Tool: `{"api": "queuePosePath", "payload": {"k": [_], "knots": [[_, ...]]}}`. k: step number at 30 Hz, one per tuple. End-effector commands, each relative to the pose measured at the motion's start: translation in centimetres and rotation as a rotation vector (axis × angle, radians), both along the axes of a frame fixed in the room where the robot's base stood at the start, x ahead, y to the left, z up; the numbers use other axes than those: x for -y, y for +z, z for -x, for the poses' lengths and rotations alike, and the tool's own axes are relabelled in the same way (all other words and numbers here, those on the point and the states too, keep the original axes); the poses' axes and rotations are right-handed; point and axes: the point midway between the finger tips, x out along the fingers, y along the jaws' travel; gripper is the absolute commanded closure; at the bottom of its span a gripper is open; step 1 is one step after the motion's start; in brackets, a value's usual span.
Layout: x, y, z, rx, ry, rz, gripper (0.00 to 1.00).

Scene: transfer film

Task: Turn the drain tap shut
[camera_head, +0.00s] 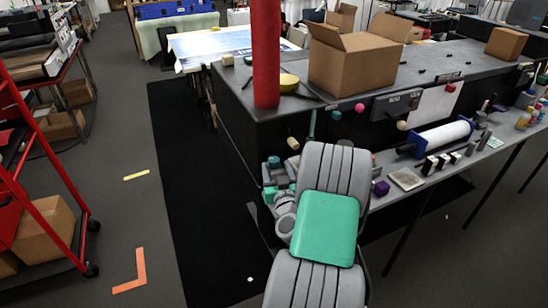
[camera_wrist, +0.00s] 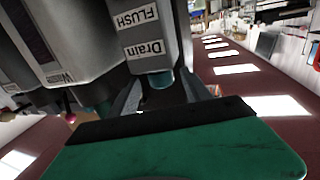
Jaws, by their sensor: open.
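In the wrist view, a grey housing carries a "Drain" label (camera_wrist: 148,49) and a "FLUSH" label, both upside down. A teal fitting (camera_wrist: 160,79) sticks out right by the Drain label and looks like the drain tap; its handle position cannot be told. My gripper (camera_wrist: 160,97) is open, with one grey finger on each side of this fitting. I cannot tell whether either finger touches it. In the head view my arm covers most of this spot, and the drain tap cannot be made out.
A second housing with a partly readable label (camera_wrist: 60,77) stands close on the left in the wrist view. In the head view, a red post (camera_head: 266,60) and an open cardboard box (camera_head: 352,62) stand on the black bench. A blue-ended white roller (camera_head: 442,136) lies to the right.

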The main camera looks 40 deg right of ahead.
Motion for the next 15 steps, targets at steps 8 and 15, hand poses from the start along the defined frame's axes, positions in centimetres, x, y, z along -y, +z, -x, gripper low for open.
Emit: {"api": "queuePosePath", "payload": {"k": [8,15], "knots": [[1.6,0.2,-2.9,-0.001,0.002,-0.001,0.43],[1.8,0.0,-3.2,0.000,0.001,0.000,0.43]]}}
